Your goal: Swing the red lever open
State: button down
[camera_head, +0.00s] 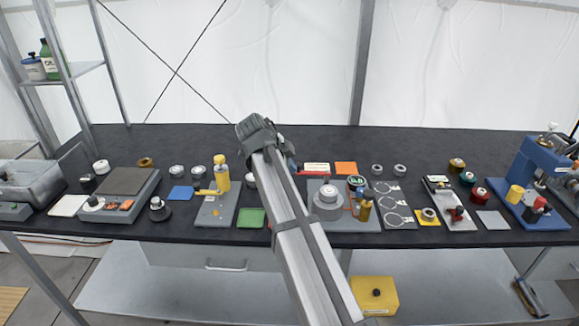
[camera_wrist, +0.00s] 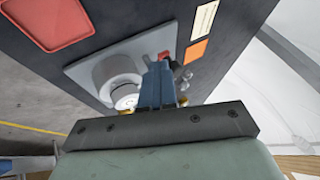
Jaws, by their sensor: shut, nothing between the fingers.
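A grey plate (camera_wrist: 85,68) with a stout round grey knob (camera_wrist: 118,72) lies below my gripper in the wrist view. A small bit of red (camera_wrist: 163,55), likely the red lever, shows just beyond my fingers, which hide most of it.
A red tray (camera_wrist: 50,20) lies beside the plate. A white label (camera_head: 317,169) and an orange square (camera_head: 345,168) lie behind it. A plate with ring outlines (camera_head: 395,195) is close on the right. A yellow upright part (camera_head: 222,175) stands left of my arm.

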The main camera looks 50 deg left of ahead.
jog(key=s+f+v, duration=0.1)
jog(key=s+v, duration=0.1)
jog(key=v, duration=1)
jog(key=shift+a+f, duration=0.3)
jog(key=shift+a, duration=0.2)
jog(key=shift+s, duration=0.1)
